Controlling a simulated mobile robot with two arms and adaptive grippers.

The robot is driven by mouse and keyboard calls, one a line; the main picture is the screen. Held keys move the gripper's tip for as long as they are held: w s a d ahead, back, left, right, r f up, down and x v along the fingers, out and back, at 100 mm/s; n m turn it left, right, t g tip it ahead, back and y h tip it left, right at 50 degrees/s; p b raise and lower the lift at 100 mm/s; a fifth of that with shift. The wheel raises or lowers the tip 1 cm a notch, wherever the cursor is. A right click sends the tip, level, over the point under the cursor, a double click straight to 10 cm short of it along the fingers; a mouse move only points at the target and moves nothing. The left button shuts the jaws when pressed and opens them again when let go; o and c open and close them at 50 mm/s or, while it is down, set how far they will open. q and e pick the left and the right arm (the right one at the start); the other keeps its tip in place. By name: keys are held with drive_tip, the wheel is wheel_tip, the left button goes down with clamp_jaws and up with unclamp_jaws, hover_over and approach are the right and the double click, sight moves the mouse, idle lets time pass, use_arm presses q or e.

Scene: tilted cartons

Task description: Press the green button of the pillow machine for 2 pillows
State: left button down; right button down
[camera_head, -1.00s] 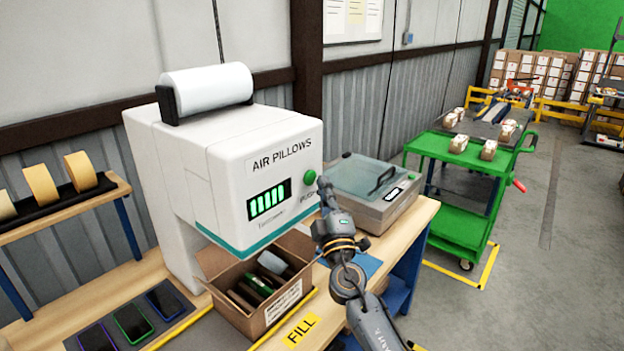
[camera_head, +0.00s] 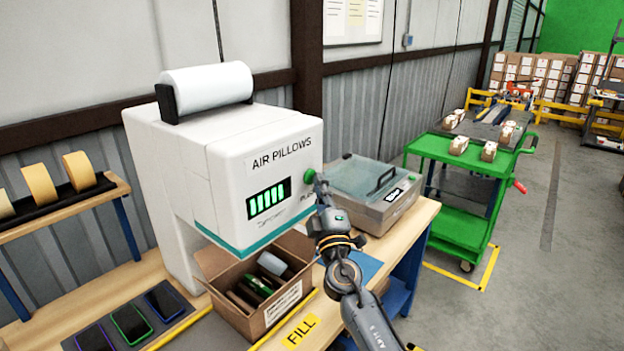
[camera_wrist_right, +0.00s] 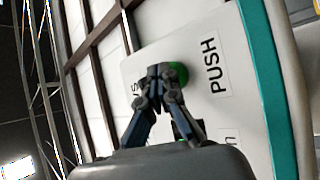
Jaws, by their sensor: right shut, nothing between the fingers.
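The white pillow machine (camera_head: 226,165), labelled AIR PILLOWS, stands on the bench. Its round green button (camera_head: 309,176) is on the front face, beside a display (camera_head: 268,200) with several green bars. My right gripper (camera_head: 319,181) is shut and empty, its tip at the button. In the right wrist view the shut fingers (camera_wrist_right: 163,72) overlap the green button (camera_wrist_right: 180,74), next to the PUSH label (camera_wrist_right: 213,66). I cannot tell whether the button is pushed in. My left gripper does not show.
An open carton (camera_head: 258,302) with items and a pale pillow-like piece inside sits under the machine. A grey sealing device (camera_head: 377,200) stands right of my arm. Several phones (camera_head: 130,322) lie on a mat at the lower left. A green cart (camera_head: 460,165) stands farther right.

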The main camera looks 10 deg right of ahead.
drive_tip(key=shift+w+a+b, duration=0.2)
drive_tip(key=shift+w+b, duration=0.05)
drive_tip(key=shift+b, duration=0.05)
idle(0.6)
drive_tip(key=shift+s+d+p, duration=0.3)
drive_tip(key=shift+s+d, duration=0.2)
drive_tip(key=shift+s, duration=0.25)
drive_tip(key=s+d, duration=0.1)
drive_tip(key=s, duration=0.1)
drive_tip(key=s+d+p, duration=0.1)
drive_tip(key=s+d, duration=0.1)
idle(0.9)
